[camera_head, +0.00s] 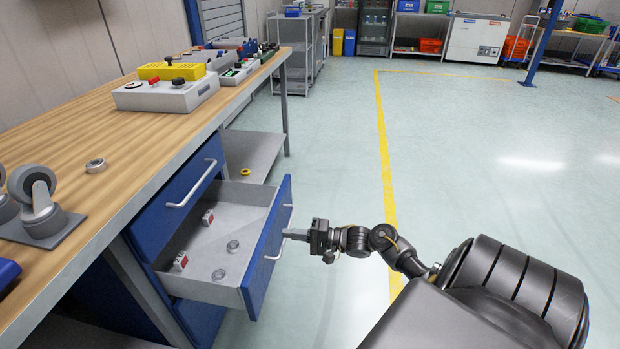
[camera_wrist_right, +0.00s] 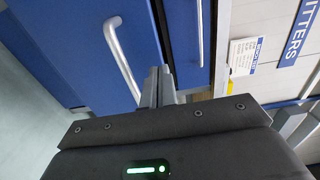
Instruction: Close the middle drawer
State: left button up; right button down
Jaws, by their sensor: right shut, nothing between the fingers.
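The middle drawer (camera_head: 265,250) of the blue cabinet stands pulled out below the workbench. Its blue front faces right and carries a silver bar handle (camera_head: 281,240). Inside lie a few small red-and-white and clear round items. My right gripper (camera_head: 286,233) is shut and empty, its fingertips beside the handle at the drawer front; I cannot tell whether they touch it. In the right wrist view the shut fingers (camera_wrist_right: 158,78) point at a blue panel, with a silver handle (camera_wrist_right: 122,60) left of them. My left gripper is not in view.
The upper drawer (camera_head: 178,205) is flush with the cabinet. The wooden bench top (camera_head: 130,140) holds control boxes (camera_head: 168,92), a metal ring (camera_head: 95,165) and caster wheels (camera_head: 38,200). A grey shelf (camera_head: 250,150) is behind the open drawer. The floor to the right is clear.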

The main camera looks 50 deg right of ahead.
aim_at(270, 231)
jog(key=shift+x, duration=1.2)
jog(key=shift+w+a, duration=0.25)
jog(key=shift+w, duration=0.15)
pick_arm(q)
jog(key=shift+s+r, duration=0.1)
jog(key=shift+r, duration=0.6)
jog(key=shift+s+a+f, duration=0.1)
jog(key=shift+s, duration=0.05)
